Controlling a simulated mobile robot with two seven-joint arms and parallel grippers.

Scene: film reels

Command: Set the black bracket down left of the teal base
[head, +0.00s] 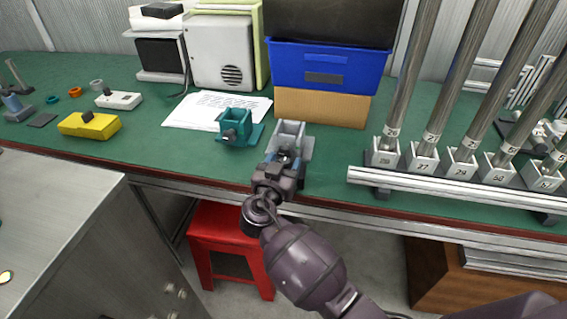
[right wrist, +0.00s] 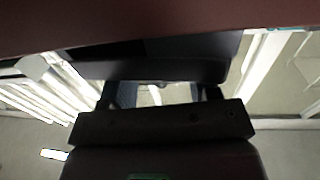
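The teal base (head: 237,127) stands on the green bench near its front edge, with a dark knob on its front. A grey slotted block (head: 289,138) of similar shape stands just right of it, apart from it. My right gripper (head: 287,163) is at the bench's front edge, right up against the near side of the grey block; whether they touch is unclear. In the right wrist view a dark bar (right wrist: 150,68) crosses in front of my gripper; I cannot tell what it is. I cannot pick out a black bracket for certain. My left gripper is out of view.
White paper (head: 205,108) lies behind and left of the teal base. A yellow block (head: 90,125) is farther left, with bare bench between. A cardboard box (head: 322,107) and blue bin (head: 330,68) stand behind. A rail rack (head: 450,189) with upright tubes fills the right.

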